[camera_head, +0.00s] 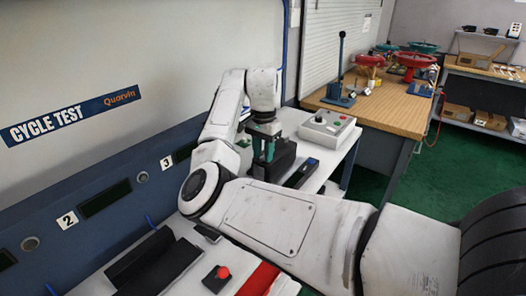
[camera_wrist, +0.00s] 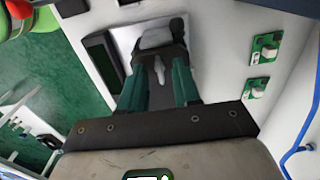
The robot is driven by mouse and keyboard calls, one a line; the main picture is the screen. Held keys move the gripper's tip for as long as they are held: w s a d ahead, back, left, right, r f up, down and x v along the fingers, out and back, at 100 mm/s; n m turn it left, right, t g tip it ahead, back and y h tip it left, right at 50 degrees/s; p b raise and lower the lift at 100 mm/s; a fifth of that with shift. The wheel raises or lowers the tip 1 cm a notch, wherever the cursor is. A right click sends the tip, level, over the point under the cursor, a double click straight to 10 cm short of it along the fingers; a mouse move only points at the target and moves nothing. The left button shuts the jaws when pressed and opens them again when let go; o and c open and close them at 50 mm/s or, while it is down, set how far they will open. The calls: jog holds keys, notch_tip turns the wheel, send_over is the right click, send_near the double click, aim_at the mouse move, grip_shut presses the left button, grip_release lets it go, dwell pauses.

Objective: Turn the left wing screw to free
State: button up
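My gripper (camera_head: 266,152) points down at a black positioner housing (camera_head: 283,160) on the white bench in the head view. In the wrist view the two green fingers of my gripper (camera_wrist: 161,68) stand apart, with a gap between them. A small pale grey piece, perhaps a wing screw (camera_wrist: 159,72), shows in the gap; I cannot tell whether either finger touches it. A grey rounded part (camera_wrist: 162,37) of the dark device lies beyond the fingertips. The fingers hide much of the housing, and I cannot make out which wing screw is the left one.
Two green boards (camera_wrist: 263,47) with pale knobs lie right of the fingers in the wrist view. A dark flat box (camera_wrist: 103,61) is on the left.

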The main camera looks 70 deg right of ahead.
jog(key=shift+c, duration=0.2)
grip_shut()
